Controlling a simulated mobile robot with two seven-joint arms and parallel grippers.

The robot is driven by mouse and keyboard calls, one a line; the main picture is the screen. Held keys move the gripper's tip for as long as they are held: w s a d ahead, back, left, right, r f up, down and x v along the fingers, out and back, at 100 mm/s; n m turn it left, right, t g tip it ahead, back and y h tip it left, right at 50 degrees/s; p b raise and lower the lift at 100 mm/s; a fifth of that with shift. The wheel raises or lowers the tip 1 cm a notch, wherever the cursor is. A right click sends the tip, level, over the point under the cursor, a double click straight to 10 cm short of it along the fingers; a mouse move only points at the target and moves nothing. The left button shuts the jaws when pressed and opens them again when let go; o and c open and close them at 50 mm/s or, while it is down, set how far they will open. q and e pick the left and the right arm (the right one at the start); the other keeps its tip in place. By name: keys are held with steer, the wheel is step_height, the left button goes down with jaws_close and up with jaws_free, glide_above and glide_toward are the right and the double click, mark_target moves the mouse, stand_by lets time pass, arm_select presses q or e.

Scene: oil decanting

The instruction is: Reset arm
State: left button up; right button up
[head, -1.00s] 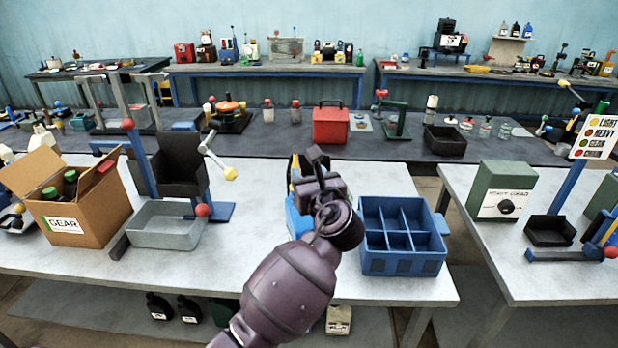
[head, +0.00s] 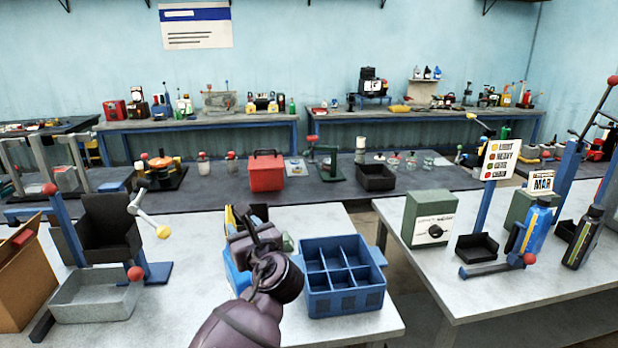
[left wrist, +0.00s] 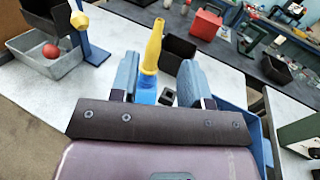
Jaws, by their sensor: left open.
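My left gripper (head: 246,222) is over the near table, just left of the blue divided crate (head: 345,303). In the left wrist view its two fingers (left wrist: 158,82) are apart. A blue bottle with a yellow spout (left wrist: 152,52) shows in the gap between them; I cannot tell whether they touch it. In the head view this blue bottle (head: 237,279) is mostly hidden behind my left arm. My right gripper is in neither view.
A grey tray (head: 95,300) and a black bin on a blue stand (head: 108,222) are at the left, beside a cardboard box (head: 25,280). A green box (head: 428,218), a blue bottle (head: 535,232) and a black bottle (head: 583,238) stand on the right table. Bare tabletop lies around the crate.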

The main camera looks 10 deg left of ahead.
arm_select(q)
steer(key=w+d+n+t+h, duration=0.2)
steer(key=d+n+t+h, duration=0.1)
steer(key=d+n+h, duration=0.4)
step_height(320, 180, down, 6)
steer(key=s+a+n+h, duration=0.3)
steer(key=n, duration=0.5)
steer(key=s+a+f+n+g+b, duration=0.1)
steer(key=s+a+f+n, duration=0.3)
steer(key=s+f, duration=0.5)
steer(key=s+a+f+n+g+b, duration=0.1)
steer(key=s+a+f+n+g, duration=0.2)
steer(key=s+f, duration=0.7)
steer(key=s+a+f+n+g+b, duration=0.1)
steer(key=s+a+f+n, duration=0.3)
steer(key=s+f, duration=0.5)
steer(key=s+n, duration=0.1)
steer(key=s, duration=0.1)
steer(key=shift+s+a+f+g+h, duration=0.15)
steer(key=shift+s+a+g+h, duration=0.15)
steer(key=shift+a+g, duration=0.1)
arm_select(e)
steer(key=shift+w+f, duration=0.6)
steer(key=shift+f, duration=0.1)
